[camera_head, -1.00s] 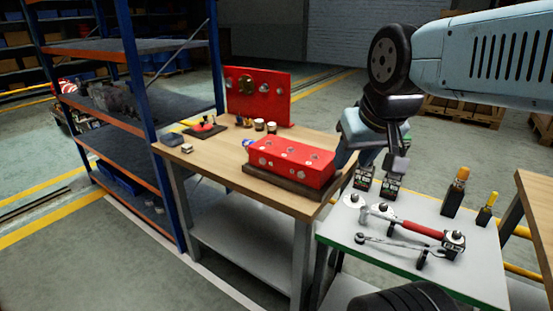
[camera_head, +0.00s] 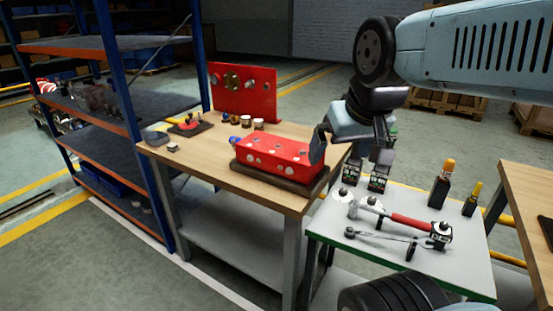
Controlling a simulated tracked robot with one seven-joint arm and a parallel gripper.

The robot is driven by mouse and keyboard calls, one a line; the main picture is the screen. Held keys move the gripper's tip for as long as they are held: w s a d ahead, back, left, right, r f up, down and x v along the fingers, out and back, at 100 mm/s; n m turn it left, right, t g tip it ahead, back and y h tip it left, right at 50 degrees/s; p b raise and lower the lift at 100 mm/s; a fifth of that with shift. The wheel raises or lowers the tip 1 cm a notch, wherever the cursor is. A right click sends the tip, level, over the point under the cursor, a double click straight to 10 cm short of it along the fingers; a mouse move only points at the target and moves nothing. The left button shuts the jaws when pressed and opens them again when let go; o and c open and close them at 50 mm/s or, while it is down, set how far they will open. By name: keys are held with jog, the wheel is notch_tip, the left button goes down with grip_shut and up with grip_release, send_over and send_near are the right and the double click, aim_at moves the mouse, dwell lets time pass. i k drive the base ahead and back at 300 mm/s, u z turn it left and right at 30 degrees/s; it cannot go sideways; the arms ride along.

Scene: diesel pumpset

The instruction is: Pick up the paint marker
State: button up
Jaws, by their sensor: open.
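Two upright pen-like things stand in dark holders at the back right of the white-topped table (camera_head: 335,232). One has a thick orange top (camera_head: 442,185); the other is slimmer with a yellow top (camera_head: 472,200). Either could be the paint marker; I cannot tell which. My gripper (camera_head: 350,150) hangs from the arm to the left of both, above the gap between the wooden workbench and the white table. Its jaws are apart, and I see nothing held between them. It is clear of both upright things.
A hammer-like tool with a red handle (camera_head: 410,223) and a ratchet (camera_head: 385,236) lie on the white table. Small dark boxes (camera_head: 377,183) stand at its back left. A red block (camera_head: 278,158) sits on the workbench (camera_head: 215,171). Another wooden table (camera_head: 525,195) stands right.

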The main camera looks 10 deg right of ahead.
aim_at(477, 189)
jog(key=u, duration=1.2)
jog(key=i, duration=0.1)
jog(key=z, duration=2.8)
jog(key=k, duration=0.55)
jog(key=z, duration=0.2)
jog(key=i, duration=0.55)
jog(key=u, duration=0.05)
